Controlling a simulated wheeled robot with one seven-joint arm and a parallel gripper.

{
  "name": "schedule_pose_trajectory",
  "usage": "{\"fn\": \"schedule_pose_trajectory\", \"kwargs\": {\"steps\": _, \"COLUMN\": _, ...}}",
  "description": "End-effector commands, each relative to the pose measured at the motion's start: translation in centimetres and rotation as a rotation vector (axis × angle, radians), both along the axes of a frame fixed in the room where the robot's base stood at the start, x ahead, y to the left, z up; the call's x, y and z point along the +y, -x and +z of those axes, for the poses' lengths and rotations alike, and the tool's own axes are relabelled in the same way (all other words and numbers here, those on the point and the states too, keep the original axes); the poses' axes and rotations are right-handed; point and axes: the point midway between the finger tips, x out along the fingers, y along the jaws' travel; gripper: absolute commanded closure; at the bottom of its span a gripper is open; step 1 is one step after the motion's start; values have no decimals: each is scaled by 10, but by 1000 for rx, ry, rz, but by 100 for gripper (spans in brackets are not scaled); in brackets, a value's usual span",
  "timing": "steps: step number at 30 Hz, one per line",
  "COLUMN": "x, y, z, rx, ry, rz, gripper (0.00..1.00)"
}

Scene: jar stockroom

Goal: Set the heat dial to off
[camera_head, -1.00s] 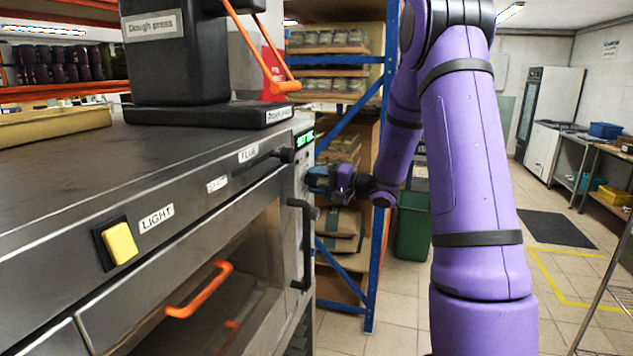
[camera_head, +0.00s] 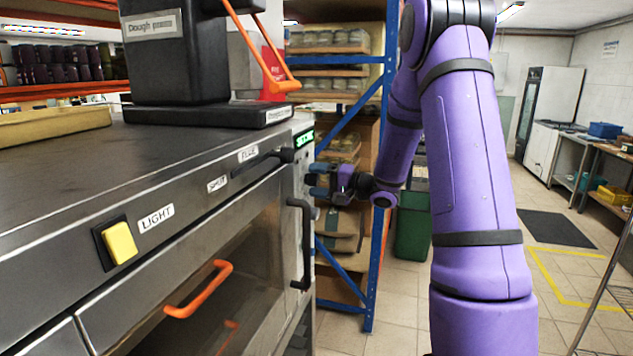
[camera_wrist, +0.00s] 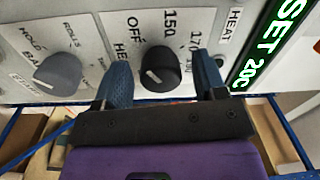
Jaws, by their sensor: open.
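The heat dial (camera_wrist: 160,70) is a round black knob with a white mark on its lower-left part, on the oven's light control panel. In the wrist view, "OFF" is printed above left of it and "150" above it; a "HEAT" label is further right. My gripper (camera_wrist: 163,80) is open, with one blue finger on each side of the dial. I cannot tell whether the fingers touch it. In the head view, my gripper (camera_head: 318,180) is at the panel on the oven's far end, and the dial cannot be made out there.
A green display (camera_wrist: 268,45) reads "SET 20C". The oven's black door handle (camera_head: 302,245) stands close to my gripper. A blue-framed shelf (camera_head: 376,200) is behind it.

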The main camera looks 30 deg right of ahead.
Motion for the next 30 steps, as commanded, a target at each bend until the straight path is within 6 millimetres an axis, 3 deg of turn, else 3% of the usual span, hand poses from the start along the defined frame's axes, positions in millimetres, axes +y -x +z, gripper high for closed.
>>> {"fn": "schedule_pose_trajectory", "kwargs": {"steps": 18, "x": -60, "y": 74, "z": -4, "rx": 0, "ry": 0, "rz": -3, "gripper": 35}}
{"fn": "schedule_pose_trajectory", "kwargs": {"steps": 30, "x": -66, "y": 83, "z": -4, "rx": 1, "ry": 1, "rz": 0, "gripper": 35}}
